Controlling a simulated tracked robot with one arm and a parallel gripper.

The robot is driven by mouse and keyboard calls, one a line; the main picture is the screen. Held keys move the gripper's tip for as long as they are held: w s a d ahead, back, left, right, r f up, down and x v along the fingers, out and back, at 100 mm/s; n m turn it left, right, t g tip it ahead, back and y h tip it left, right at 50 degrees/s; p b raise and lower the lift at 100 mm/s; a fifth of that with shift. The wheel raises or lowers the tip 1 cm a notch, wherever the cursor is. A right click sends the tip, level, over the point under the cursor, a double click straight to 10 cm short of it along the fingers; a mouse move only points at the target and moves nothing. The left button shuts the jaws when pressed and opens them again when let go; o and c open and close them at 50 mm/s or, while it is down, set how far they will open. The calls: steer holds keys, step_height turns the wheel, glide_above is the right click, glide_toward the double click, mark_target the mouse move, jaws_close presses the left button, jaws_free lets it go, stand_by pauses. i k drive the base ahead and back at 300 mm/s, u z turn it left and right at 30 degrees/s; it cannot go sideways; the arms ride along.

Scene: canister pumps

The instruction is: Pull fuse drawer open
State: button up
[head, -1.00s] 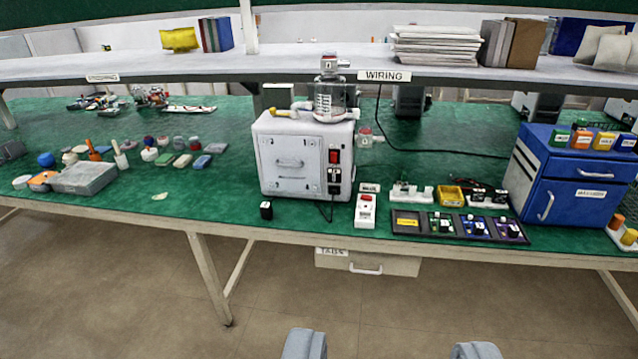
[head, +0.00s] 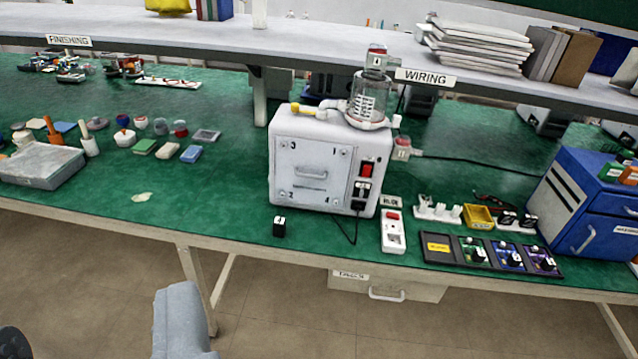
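The white pump box (head: 318,168) stands on the green bench at the centre, with a clear canister (head: 370,98) on top. A red switch (head: 367,170) sits on the right of its front. The black inlet piece (head: 360,194) below the switch may hold the fuse drawer; it is too small to tell. The front panel (head: 314,172) is numbered at its corners and appears flush. One grey finger of my gripper (head: 182,325) shows at the lower left, well apart from the box; the other finger is not clearly seen. I see nothing held.
A dark tray (head: 492,252) and a blue drawer cabinet (head: 586,208) are right. A closed drawer (head: 386,286) hangs under the bench edge. A shelf (head: 330,45) runs behind.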

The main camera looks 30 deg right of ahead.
mark_target(361, 189)
steer(key=z, duration=0.25)
steer(key=i, duration=0.95)
steer(key=z, duration=0.75)
